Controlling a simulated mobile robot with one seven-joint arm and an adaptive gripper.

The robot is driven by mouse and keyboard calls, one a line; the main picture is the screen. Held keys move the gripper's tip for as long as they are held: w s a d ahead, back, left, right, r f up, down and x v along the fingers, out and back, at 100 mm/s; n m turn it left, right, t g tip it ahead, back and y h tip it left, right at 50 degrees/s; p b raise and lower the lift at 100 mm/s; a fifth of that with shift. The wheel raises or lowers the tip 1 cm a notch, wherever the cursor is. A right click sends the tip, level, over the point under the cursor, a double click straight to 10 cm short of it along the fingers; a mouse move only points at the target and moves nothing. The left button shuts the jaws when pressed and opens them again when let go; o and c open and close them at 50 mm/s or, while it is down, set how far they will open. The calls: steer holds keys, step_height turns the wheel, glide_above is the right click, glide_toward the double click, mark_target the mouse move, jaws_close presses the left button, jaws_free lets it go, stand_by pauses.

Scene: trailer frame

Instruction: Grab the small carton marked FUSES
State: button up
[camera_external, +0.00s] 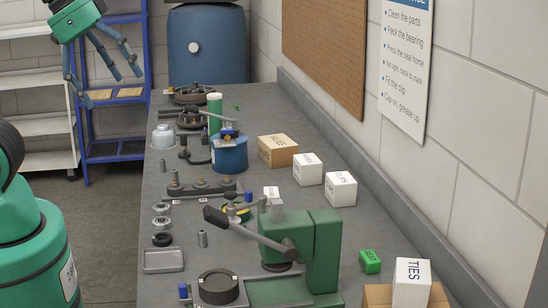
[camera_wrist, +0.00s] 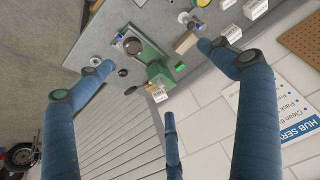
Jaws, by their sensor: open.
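Several labelled cartons stand on the grey bench (camera_external: 330,235), but I cannot read FUSES for sure on any. A brown carton (camera_external: 268,156) has small dark slanted lettering. Beside it are a white carton (camera_external: 307,170) and another white one (camera_external: 340,190) that seems to read CLIPS. My gripper (camera_external: 112,86) is open and empty, high left of the bench, apart from all cartons. Its spread fingers also show in the wrist view (camera_wrist: 155,62).
A blue can (camera_external: 229,154), bearings and small parts crowd the bench's left side. A wall with a pegboard (camera_external: 325,50) bounds the right. A blue drum (camera_external: 205,60) stands beyond.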

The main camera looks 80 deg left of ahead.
steer(key=shift+c, duration=0.2)
stand_by(0.3)
steer(key=w+a+r, duration=0.1)
steer(key=w+a, duration=0.2)
steer(key=w, duration=0.5)
steer(key=w+a+r, duration=0.1)
steer(key=w+a, duration=0.1)
steer(key=w, duration=0.5)
steer(key=g+b, duration=0.1)
steer(key=b, duration=0.1)
glide_above(309, 158)
steer(key=s, duration=0.5)
step_height(309, 158, down, 29)
steer(key=shift+s+d+n, duration=0.1)
steer(key=shift+d+n, duration=0.15)
steer(key=shift+n, duration=0.05)
steer(key=shift+f, duration=0.1)
steer(key=shift+b+x, duration=0.8)
steer(key=shift+x, duration=3.4)
